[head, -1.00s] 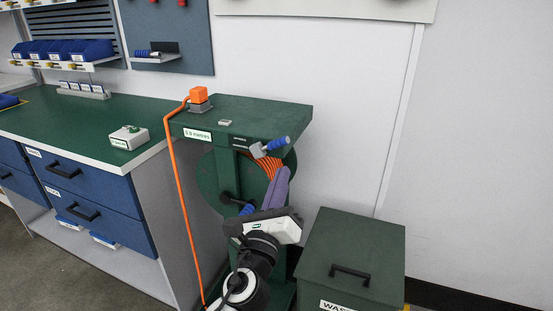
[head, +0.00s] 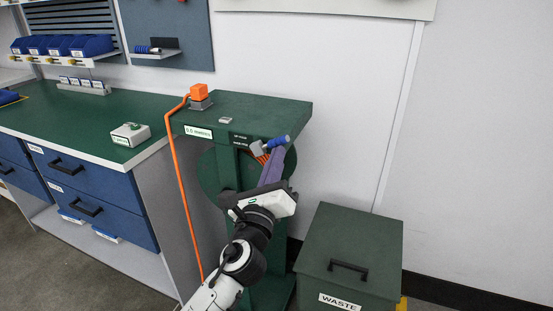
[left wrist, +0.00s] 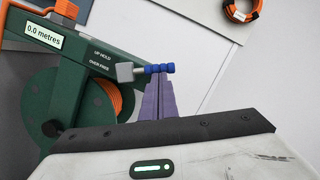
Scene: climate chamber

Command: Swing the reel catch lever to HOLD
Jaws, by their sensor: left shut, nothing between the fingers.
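The reel catch lever (head: 279,142) has a ribbed blue grip and a grey block, at the front right of the green reel stand (head: 255,110). In the left wrist view the lever's blue grip (left wrist: 160,69) lies sideways beside labels reading UP HOLD and OVER FREE (left wrist: 100,59). My left gripper (head: 275,154) is shut and empty, its purple fingers pointing up with their tips just below the grip. In the left wrist view the fingertips (left wrist: 159,78) meet the grip's lower edge; I cannot tell whether they touch. My right gripper is out of view.
The green reel drum (left wrist: 78,108) carries orange cable (left wrist: 112,97). A readout on the stand (left wrist: 45,35) shows 0.0 metres. A green waste bin (head: 350,240) stands to the right, and a workbench (head: 90,125) to the left. An orange cable (head: 178,180) hangs down the stand's left side.

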